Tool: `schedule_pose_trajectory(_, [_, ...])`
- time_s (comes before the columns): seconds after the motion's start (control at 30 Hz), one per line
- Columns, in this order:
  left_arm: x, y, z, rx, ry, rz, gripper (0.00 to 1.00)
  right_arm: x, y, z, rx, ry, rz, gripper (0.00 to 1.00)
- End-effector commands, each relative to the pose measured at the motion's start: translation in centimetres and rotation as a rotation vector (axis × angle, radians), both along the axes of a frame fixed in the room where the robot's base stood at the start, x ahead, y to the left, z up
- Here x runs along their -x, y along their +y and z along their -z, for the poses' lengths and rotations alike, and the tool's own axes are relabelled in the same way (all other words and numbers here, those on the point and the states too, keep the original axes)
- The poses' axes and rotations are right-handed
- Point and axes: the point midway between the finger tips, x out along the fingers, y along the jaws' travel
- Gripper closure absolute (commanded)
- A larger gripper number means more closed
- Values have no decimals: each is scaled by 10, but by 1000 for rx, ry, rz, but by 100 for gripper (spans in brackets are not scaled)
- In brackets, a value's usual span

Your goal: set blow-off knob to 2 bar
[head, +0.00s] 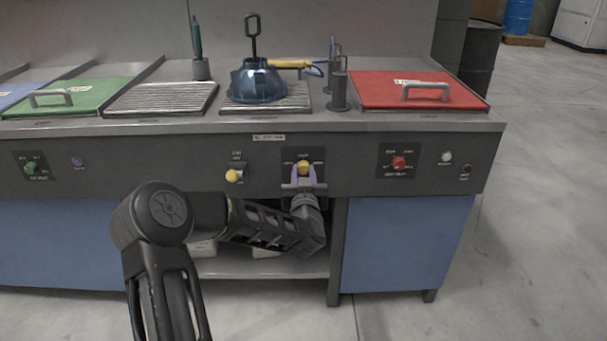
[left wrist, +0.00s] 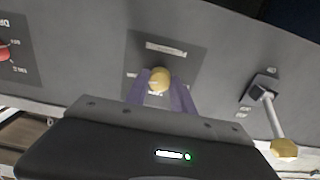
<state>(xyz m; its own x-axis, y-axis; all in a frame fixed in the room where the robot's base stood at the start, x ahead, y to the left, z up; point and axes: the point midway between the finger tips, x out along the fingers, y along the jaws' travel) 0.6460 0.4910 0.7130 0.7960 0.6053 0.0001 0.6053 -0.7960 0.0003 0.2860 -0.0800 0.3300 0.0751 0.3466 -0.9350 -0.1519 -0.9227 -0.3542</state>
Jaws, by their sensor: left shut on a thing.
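The blow-off knob, a small yellow knob (head: 303,166), sits on a dark plate on the bench's front panel. It also shows in the left wrist view as a rounded yellow knob (left wrist: 159,78). My left gripper (head: 303,174) reaches it from below and in front, and its purple fingers (left wrist: 160,90) are shut on the knob, one on each side. The scale marks around the knob are too small to read, so its setting cannot be told. My right gripper is not in view.
A yellow-tipped lever (head: 232,175) sticks out left of the knob. A red knob (head: 399,162) is to the right and a green knob (head: 31,168) far left. A blue hood (head: 257,84) stands on the bench above. An open shelf (head: 270,265) lies below the panel.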

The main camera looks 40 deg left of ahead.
Motion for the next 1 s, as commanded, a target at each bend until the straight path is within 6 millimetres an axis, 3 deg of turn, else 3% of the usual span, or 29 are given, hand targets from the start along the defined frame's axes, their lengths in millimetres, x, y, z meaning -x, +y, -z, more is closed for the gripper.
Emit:
schedule_pose_trajectory(0.57, [0,0,0,28,-23,0,100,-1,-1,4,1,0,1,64])
schedule_pose_trajectory(1.0, [-1,-1,2,238,-185,1,100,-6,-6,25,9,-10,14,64])
